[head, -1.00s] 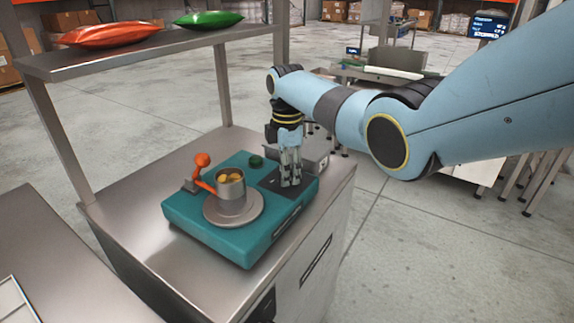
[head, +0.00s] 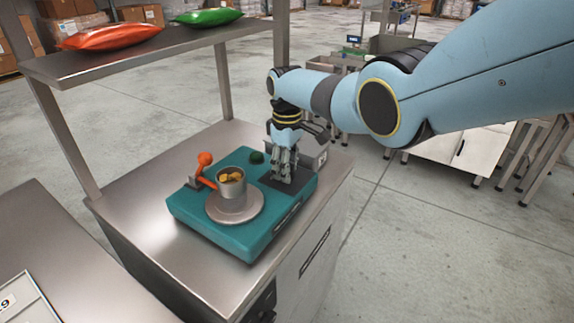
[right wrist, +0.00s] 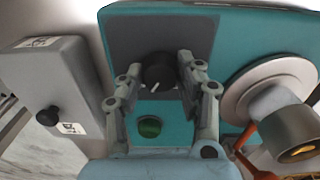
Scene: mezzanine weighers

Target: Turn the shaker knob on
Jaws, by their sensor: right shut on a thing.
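The teal shaker (head: 245,245) stands on a steel bench, with a round grey platform carrying a metal cup (head: 231,184). My right gripper (head: 279,178) reaches down onto the dark panel at the shaker's right side. In the right wrist view the black knob (right wrist: 159,72), with a white pointer mark, sits between the fingertips of this gripper (right wrist: 160,68). The fingers are shut on the knob; the head view hides it behind them. A green round button (right wrist: 150,126) lies on the teal top close to the panel. My left gripper is in neither view.
An orange ball-ended lever (head: 205,160) stands beside the cup. A grey box (right wrist: 55,90) with a small black knob is close beside the shaker. A shelf (head: 150,52) above the bench holds red and green bags. Open floor lies right of the bench.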

